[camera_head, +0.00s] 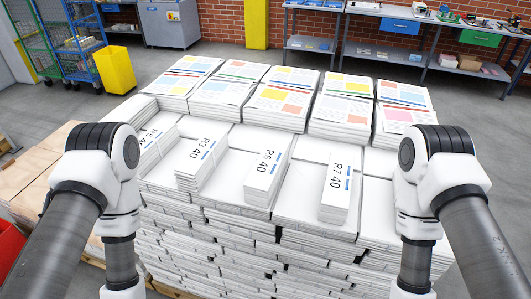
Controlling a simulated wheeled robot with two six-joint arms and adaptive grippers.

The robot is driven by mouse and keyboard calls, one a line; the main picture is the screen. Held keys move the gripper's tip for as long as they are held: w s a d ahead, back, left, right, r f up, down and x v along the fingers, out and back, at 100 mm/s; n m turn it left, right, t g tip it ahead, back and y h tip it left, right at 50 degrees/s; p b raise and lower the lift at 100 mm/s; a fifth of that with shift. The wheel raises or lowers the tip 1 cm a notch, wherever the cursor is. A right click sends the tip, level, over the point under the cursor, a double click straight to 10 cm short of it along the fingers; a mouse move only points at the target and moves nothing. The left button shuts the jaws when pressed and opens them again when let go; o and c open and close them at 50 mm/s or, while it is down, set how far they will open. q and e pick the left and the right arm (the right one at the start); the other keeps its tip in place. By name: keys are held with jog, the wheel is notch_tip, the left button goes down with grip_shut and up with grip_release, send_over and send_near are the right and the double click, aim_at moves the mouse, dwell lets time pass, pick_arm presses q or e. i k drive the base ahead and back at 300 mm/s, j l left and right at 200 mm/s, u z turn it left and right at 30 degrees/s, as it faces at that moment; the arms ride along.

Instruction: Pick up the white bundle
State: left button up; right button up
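Several white bundles lie in a row on a large stack of white paper (240,222) in the head view. A bundle marked R5 40 (158,142) lies at the left, partly hidden by my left arm. A bundle marked R3 40 (202,164) lies beside it. A bundle marked R6 40 (266,177) is in the middle, and one marked R7 40 (337,192) lies to its right. They are long and narrow, with black print and a blue mark. My arms come down on both sides of the stack; both grippers are out of the picture.
Taller piles of printed newspapers (277,98) stand along the back of the stack. Brown boxes (45,172) and a red container (8,247) are at the left. A yellow bin (115,69) and blue rack (82,45) stand behind. Workbenches (385,15) line the brick wall.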

aim_at(194, 171)
jog(key=k+l+u, duration=0.45)
jog(key=k+l, duration=0.5)
jog(key=i+j+u, duration=0.25)
jog(key=i, duration=0.45)
jog(key=i+u, duration=0.25)
jog(key=i, duration=0.5)
jog(key=j, duration=0.1)
